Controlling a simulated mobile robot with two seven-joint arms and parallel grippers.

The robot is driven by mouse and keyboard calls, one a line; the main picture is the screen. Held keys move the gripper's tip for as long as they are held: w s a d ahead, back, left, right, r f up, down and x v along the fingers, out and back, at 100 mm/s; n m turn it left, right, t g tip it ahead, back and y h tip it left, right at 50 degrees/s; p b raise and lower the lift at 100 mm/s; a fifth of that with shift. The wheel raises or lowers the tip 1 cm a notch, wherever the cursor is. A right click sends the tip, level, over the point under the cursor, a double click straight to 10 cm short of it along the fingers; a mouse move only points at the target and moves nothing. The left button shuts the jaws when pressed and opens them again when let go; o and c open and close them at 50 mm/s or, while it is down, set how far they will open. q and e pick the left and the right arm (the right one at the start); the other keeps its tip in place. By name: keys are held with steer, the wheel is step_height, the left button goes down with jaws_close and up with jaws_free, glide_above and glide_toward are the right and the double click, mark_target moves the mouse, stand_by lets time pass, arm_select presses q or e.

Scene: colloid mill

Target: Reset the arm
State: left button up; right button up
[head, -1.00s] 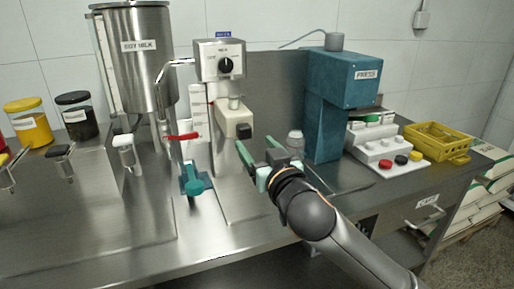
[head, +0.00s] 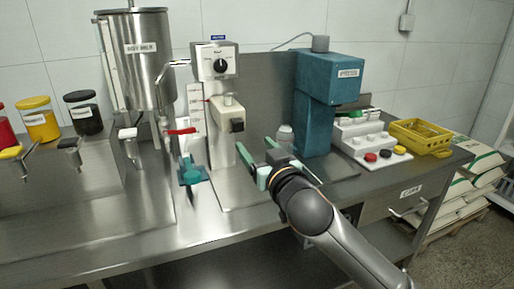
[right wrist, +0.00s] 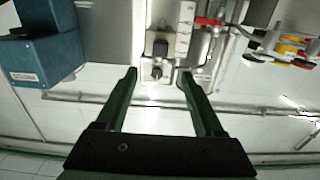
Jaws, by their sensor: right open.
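My right gripper (head: 257,157) is open and empty in the head view, held above the steel counter in front of the blue press (head: 329,82). Its two green fingers are spread apart, and they also show in the right wrist view (right wrist: 157,80) with nothing between them. The cream mill unit (head: 226,115) with its black-ended spout stands to the left of the gripper, apart from it. My left gripper does not show.
A steel soy milk tank (head: 142,62) stands at the left, with a red-handled tap. A teal piece (head: 190,172) sits below. Jars stand at far left. A white stepped rack (head: 368,140) and a yellow crate (head: 421,138) are at right. The front counter is mostly clear.

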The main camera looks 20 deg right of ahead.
steer(key=s+a+f+n+g+y+p, duration=0.1)
steer(key=s+f+g+p, duration=0.2)
steer(key=f, duration=0.8)
steer(key=s+a+f+g+y+p, duration=0.15)
steer(key=s+f, duration=0.45)
steer(key=f, duration=0.6)
steer(key=s+d+f+g+p, duration=0.1)
steer(key=s+f+g, duration=0.1)
steer(key=s+f, duration=0.5)
steer(key=s+f+g+h+p, duration=0.1)
steer(key=s+f+g+p, duration=0.1)
steer(key=s+f, duration=0.5)
steer(key=s, duration=0.6)
steer(key=shift+d+f, duration=0.35)
